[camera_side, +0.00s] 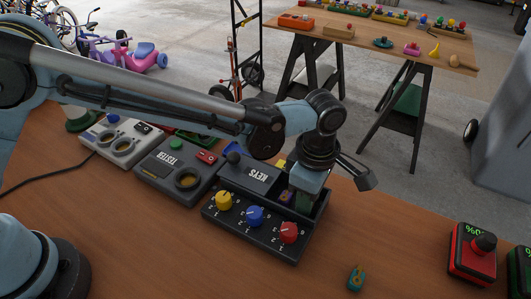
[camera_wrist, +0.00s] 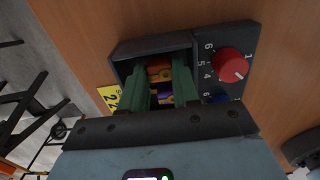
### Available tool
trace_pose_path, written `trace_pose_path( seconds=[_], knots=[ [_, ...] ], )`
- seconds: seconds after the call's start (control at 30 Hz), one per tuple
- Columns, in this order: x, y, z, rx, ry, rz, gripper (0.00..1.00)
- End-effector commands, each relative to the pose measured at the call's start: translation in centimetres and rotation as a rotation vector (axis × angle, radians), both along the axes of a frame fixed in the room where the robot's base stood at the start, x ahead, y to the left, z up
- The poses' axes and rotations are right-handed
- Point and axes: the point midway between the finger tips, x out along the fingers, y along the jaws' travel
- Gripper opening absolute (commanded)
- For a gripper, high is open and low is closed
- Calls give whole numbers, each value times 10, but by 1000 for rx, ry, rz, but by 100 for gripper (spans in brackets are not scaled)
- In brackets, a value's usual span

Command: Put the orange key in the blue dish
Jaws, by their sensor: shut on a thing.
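A black box labelled KEYS (camera_side: 262,174) stands on the wooden bench, with an open compartment at its right end. My gripper (camera_side: 298,192) reaches down into that compartment. In the wrist view my gripper's green fingers (camera_wrist: 160,76) are shut on the orange key (camera_wrist: 159,69), which shows only in part between the fingertips. A purple thing with yellow (camera_wrist: 165,97) lies lower between the fingers, inside the compartment; it also shows in the side view (camera_side: 286,197). I cannot make out a blue dish for certain in either view.
The box front has a yellow knob (camera_side: 223,200), a blue knob (camera_side: 255,215) and a red knob (camera_side: 289,232). A tester box (camera_side: 176,170) stands to its left. A small teal thing (camera_side: 356,278) and a red device (camera_side: 472,254) stand right. Bare bench lies between.

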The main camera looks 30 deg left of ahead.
Motion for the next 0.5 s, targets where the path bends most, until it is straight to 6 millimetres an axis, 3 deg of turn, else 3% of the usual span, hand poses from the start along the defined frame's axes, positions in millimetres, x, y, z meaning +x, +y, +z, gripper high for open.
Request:
trace_pose_path(
  seconds=[0.5],
  knots=[
    [0,0,29,0,0,0,0]
  ],
)
